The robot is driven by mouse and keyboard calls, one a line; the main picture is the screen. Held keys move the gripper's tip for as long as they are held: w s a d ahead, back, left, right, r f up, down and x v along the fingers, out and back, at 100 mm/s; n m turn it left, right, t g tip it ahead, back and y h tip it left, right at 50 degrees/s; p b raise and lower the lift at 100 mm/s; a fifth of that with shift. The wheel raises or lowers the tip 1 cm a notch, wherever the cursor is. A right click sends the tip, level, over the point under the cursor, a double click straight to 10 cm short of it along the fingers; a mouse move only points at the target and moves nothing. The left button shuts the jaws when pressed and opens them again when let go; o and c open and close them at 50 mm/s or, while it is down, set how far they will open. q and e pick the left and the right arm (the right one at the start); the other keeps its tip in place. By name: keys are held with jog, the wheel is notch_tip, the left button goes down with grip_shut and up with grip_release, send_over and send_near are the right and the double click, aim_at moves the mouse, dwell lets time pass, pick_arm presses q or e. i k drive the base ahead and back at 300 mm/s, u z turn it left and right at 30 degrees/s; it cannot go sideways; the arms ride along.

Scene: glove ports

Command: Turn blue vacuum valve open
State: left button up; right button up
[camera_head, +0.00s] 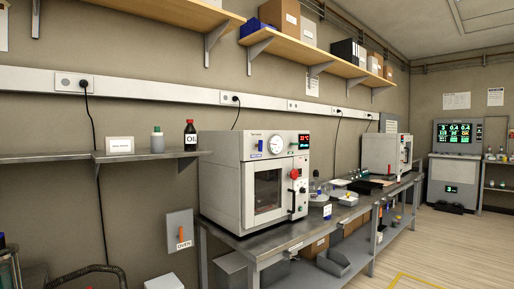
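A white vacuum oven (228,180) stands on the metal bench. A small blue valve handle (259,146) is on the upper left of its front panel, left of the round gauge (275,145). The blue handle looks upright, but it is too small to tell its exact setting. A red knob (294,174) sits on the right side of the front, with a dark handle below it. The oven's window door looks closed. Neither of my grippers is in view.
The metal bench (270,240) runs away to the right, with glassware and a second white machine (378,153) farther along. An orange-handled wall switch box (180,230) is left of the oven. A narrow shelf (148,155) holds a dark bottle (190,135). Open floor lies at right.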

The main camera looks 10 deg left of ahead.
aim_at(259, 146)
jog(key=z, duration=0.95)
jog(key=i, duration=1.1)
jog(key=u, duration=0.55)
jog(key=i, duration=0.65)
jog(key=u, duration=0.75)
